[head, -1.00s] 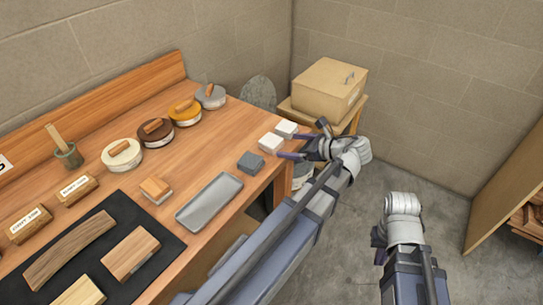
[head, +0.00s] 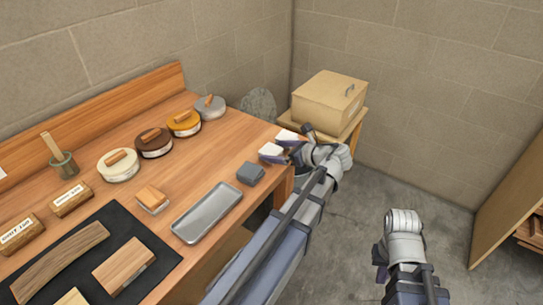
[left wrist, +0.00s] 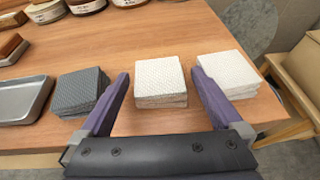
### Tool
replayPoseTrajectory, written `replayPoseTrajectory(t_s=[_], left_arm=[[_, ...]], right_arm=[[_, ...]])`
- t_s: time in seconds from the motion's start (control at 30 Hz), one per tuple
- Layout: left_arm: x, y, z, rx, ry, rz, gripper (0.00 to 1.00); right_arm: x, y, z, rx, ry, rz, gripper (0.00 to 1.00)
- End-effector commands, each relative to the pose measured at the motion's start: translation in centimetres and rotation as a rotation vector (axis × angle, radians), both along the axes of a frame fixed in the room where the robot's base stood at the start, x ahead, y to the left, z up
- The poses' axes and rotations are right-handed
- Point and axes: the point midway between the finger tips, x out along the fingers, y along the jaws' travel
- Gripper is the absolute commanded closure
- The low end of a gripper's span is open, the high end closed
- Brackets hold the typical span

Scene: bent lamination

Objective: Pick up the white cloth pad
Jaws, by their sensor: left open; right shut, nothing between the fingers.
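Two white cloth pad stacks lie near the table's right end. The nearer stack (head: 270,151) shows in the left wrist view (left wrist: 160,80) between the two purple fingers of my left gripper (left wrist: 160,78). The other white stack (head: 287,135) lies outside the right-hand finger in the left wrist view (left wrist: 226,70). My left gripper (head: 283,148) is open, with its fingers either side of the nearer stack and nothing gripped. Whether a finger touches a stack, I cannot tell. My right gripper (head: 381,263) is shut and empty, low over the floor, away from the table.
A grey pad stack (head: 250,173) lies left of the left-hand finger. A metal tray (head: 208,212), a wood-topped block (head: 152,198) and several round tins, one of them yellow (head: 184,123), share the table. A cardboard box (head: 328,99) stands beyond the table's end.

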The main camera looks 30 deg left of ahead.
Motion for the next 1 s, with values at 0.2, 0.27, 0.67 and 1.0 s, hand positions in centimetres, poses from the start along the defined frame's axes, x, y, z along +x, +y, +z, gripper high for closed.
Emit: replayPoseTrajectory(t_s=[0.2, 0.27, 0.67, 1.0], left_arm=[[0.3, 2.3, -1.1, 0.000, -0.001, 0.002, 0.00], [0.3, 2.3, -1.0, 0.000, -0.001, 0.000, 0.00], [0.3, 2.2, -1.0, 0.000, -0.001, 0.000, 0.31], [0.3, 2.2, -0.9, 0.000, -0.001, 0.000, 0.69]], right_arm=[[0.0, 0.0, -1.1, 0.000, 0.000, 0.000, 1.00], [0.0, 0.0, -1.0, 0.000, 0.000, 0.000, 1.00], [0.0, 0.0, -0.9, 0.000, 0.000, 0.000, 1.00], [0.0, 0.0, -0.9, 0.000, 0.000, 0.000, 1.00]])
